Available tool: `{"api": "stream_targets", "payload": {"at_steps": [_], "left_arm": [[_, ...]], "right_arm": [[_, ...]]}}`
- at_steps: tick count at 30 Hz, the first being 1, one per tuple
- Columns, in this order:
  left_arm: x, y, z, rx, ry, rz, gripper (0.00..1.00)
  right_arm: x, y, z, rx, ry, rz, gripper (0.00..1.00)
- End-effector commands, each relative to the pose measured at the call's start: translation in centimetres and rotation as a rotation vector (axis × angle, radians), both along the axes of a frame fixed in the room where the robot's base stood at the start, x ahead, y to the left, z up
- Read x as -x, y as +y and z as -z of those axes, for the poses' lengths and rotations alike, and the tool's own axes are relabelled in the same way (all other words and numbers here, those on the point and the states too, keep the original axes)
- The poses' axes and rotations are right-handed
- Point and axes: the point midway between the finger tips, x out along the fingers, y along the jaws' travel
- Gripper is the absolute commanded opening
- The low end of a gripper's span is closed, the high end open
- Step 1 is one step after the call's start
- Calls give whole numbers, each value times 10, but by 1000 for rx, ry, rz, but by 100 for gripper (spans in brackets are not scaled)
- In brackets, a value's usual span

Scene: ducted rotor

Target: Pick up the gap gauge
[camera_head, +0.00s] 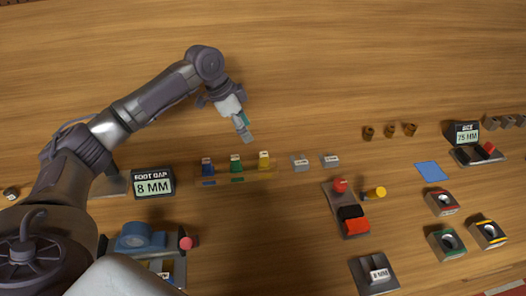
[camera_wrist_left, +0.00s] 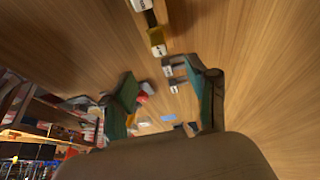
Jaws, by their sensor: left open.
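Three small labelled pieces stand in a row on a low rack (camera_head: 222,179): a blue one (camera_head: 207,168), a green one (camera_head: 236,166) and a yellow one (camera_head: 264,161). I cannot read their labels, so I cannot tell which is the gap gauge. A sign (camera_head: 153,183) beside them reads "FOOT GAP 8 MM". My left gripper (camera_head: 244,128) is open and empty above the table, beyond the row. In the left wrist view its fingers (camera_wrist_left: 164,98) are spread, and the yellow piece (camera_wrist_left: 157,42) shows above them. My right gripper is not in view.
Two grey labelled blocks (camera_head: 300,162) (camera_head: 330,160) stand right of the row. A dark block labelled "8 MM" (camera_head: 375,274) is at the front. A tray with a red knob (camera_head: 340,186) and a yellow cylinder (camera_head: 376,193) lie mid-right.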

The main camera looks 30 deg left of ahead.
Motion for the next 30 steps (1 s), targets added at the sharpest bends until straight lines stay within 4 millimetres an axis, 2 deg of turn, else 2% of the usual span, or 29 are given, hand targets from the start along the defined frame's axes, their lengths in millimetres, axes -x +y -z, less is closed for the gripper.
{"api": "stream_targets", "payload": {"at_steps": [9,16,23,27,30], "left_arm": [[-13,-20,55,1,4,2,58],[-18,-25,72,0,2,1,58],[-29,-36,98,1,4,1,58],[-32,-39,114,0,3,0,58],[-33,-41,118,0,1,0,58]], "right_arm": [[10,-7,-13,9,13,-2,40],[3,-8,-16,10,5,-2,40],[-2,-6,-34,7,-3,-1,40],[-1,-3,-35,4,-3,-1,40],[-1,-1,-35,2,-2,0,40]]}}
